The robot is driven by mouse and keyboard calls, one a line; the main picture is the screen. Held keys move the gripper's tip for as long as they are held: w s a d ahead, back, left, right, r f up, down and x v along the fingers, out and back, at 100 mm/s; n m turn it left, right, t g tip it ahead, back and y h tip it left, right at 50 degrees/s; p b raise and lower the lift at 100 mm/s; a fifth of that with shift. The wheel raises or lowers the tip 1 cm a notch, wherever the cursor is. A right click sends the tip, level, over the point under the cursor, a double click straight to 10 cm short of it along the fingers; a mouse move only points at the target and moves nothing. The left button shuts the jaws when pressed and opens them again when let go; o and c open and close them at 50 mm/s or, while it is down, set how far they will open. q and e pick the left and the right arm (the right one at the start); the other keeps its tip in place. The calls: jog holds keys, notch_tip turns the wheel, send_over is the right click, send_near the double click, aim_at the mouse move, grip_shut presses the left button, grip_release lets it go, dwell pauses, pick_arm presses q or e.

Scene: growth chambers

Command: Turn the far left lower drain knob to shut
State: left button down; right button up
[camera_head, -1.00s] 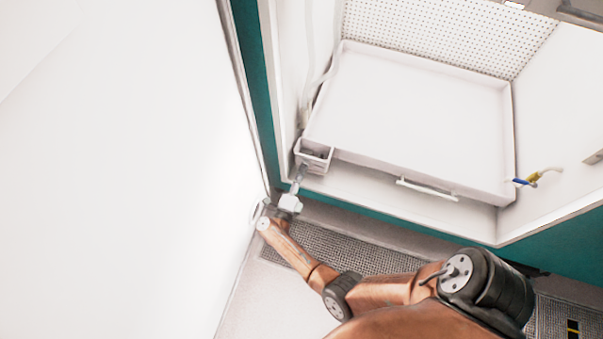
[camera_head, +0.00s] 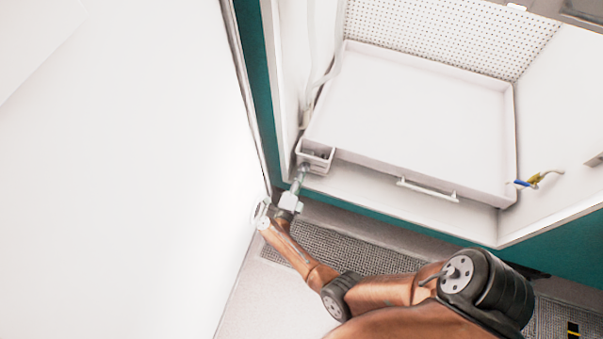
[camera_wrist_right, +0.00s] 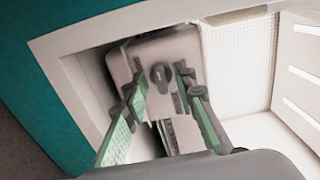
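A dark grey drain knob (camera_wrist_right: 160,75) sits on the front face of a pale box (camera_wrist_right: 178,46) in the right wrist view. In the head view the small white drain box (camera_head: 327,167) is at the tray's front left corner; the knob itself cannot be made out there. My right gripper (camera_wrist_right: 161,78) is open, with its green-padded fingers apart on either side of the knob. Whether they touch it cannot be told. In the head view the right gripper (camera_head: 300,178) is small, just below the drain box. My left gripper is not in view.
A white tray (camera_head: 415,110) with a front handle (camera_head: 427,189) fills the chamber floor. A large white panel (camera_head: 120,180) stands close to the left of my right wrist. A blue and yellow valve (camera_head: 533,181) is at the chamber's right. Floor grating (camera_head: 340,246) lies below.

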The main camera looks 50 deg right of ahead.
jog(key=v, duration=0.7)
jog(key=shift+a, duration=0.3)
jog(key=shift+s, duration=0.1)
dwell(0.4)
